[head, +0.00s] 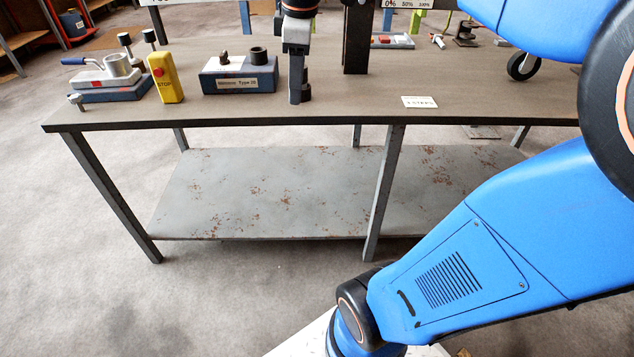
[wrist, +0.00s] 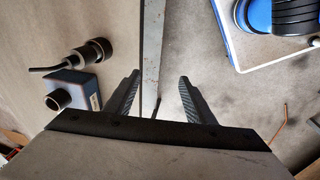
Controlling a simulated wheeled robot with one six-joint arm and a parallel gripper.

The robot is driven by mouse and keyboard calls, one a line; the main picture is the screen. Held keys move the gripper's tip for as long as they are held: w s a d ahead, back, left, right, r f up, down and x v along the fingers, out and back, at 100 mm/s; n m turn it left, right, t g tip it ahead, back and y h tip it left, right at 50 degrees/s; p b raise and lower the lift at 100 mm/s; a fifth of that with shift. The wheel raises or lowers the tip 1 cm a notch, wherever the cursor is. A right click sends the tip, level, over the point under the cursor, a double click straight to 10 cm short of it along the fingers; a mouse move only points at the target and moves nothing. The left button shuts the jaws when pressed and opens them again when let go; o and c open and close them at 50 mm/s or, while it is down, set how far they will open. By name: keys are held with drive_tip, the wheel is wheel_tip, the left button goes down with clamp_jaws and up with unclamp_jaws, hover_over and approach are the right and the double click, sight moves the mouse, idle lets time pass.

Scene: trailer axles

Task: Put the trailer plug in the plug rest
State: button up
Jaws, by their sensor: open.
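The trailer plug (wrist: 85,55) shows in the wrist view as a dark cylinder with a wide black end and a cable at its other end. It lies beside a blue block (wrist: 82,84) with a hollow black cup (wrist: 58,99), which looks like the plug rest. In the head view the block (head: 237,81) carries the black cup (head: 258,56) and a small dark knob. My gripper (head: 298,100) points down right of the block and largely hides the plug there. In the wrist view my gripper (wrist: 157,90) is open and empty, the plug outside its left finger.
A yellow stop box (head: 165,78) and a blue-based fixture with a grey cup (head: 112,80) stand left of the block. A dark post (head: 357,40) rises behind my gripper. A small card (head: 419,102) lies near the table's (head: 500,105) front edge. The tabletop between card and wheel is clear.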

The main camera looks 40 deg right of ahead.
drive_tip(key=s+a+f+m+t, duration=0.1)
drive_tip(key=s+a+f+m, duration=0.2)
drive_tip(key=s+f+m, duration=0.2)
drive_tip(key=s+a+f+m+t, duration=0.1)
drive_tip(key=s+f+m, duration=0.4)
drive_tip(key=s+f, duration=0.5)
drive_tip(key=shift+s+a+f+m+t, duration=0.3)
drive_tip(key=shift+s+a, duration=0.05)
drive_tip(key=shift+a, duration=0.55)
drive_tip(key=shift+c, duration=0.3)
